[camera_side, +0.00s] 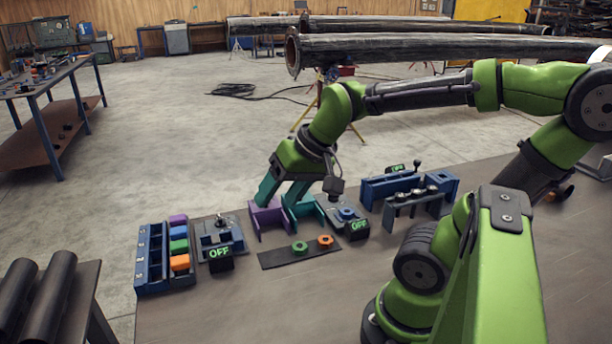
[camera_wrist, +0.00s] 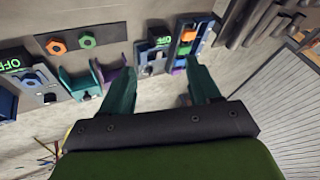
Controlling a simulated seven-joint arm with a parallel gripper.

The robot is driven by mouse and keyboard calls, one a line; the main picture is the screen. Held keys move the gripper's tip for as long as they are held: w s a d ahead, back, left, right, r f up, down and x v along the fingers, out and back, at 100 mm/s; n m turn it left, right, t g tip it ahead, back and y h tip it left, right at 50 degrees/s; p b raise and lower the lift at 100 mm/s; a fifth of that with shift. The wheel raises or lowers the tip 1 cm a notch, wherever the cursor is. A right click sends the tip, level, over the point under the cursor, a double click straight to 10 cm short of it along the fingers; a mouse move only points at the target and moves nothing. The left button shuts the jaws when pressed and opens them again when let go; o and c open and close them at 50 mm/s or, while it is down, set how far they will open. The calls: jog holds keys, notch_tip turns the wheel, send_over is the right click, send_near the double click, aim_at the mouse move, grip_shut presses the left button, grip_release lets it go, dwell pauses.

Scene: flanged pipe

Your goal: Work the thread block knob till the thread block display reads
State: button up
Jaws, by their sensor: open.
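Which fixture is the thread block, I cannot tell for sure. A grey plate with a blue knob (camera_side: 347,213) stands right of the brackets, and its small display (camera_side: 358,226) reads OFF in green. In the wrist view the blue knob (camera_wrist: 33,79) and its OFF display (camera_wrist: 11,66) are at the left. Another plate with a blue block (camera_side: 219,234) and an upright lever stands further left; its display (camera_side: 220,254) also reads OFF. My gripper (camera_side: 282,196) has teal fingers, open and empty, over or just behind the purple bracket. It also shows in the wrist view (camera_wrist: 158,75).
A purple bracket (camera_side: 267,221) and a teal bracket (camera_side: 304,213) stand between the plates. A dark strip (camera_side: 280,257) holds a green nut and an orange nut. A blue rack (camera_side: 151,262) with coloured blocks is left; a blue lever fixture (camera_side: 391,188) is right.

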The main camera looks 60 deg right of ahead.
jog(key=shift+w+d+f+m+g+h, duration=0.3)
jog(key=shift+w+d+f+m+g, duration=0.8)
jog(key=shift+d, duration=7.85)
jog(key=shift+d+f+m+g+h, duration=0.45)
jog(key=shift+d+m+g, duration=1.4)
jog(key=shift+d, duration=7.1)
notch_tip(320, 180, down, 17)
jog(key=shift+r, duration=0.2)
jog(key=c, duration=1)
jog(key=shift+c, duration=0.2)
